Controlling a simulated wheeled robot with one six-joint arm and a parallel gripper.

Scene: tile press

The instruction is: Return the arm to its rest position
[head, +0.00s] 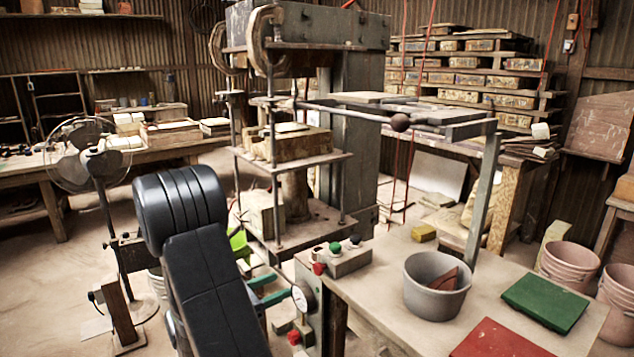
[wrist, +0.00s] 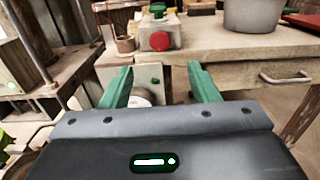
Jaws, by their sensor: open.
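My gripper (head: 282,286) is low in front of the table's left end, at the end of my dark arm in the head view. Its two green fingers are apart with nothing between them. The gauge (head: 299,298) also shows just right of the fingers in the head view. My arm hides part of the floor and the press's lower left.
A control box (head: 345,262) with buttons sits on the table's left end, beside the tall press (head: 362,140). A grey bucket (head: 425,300), yellow block (head: 423,232), green mat (head: 545,301) and red mat (head: 498,340) rest on the table. A fan (head: 88,160) stands left of my arm.

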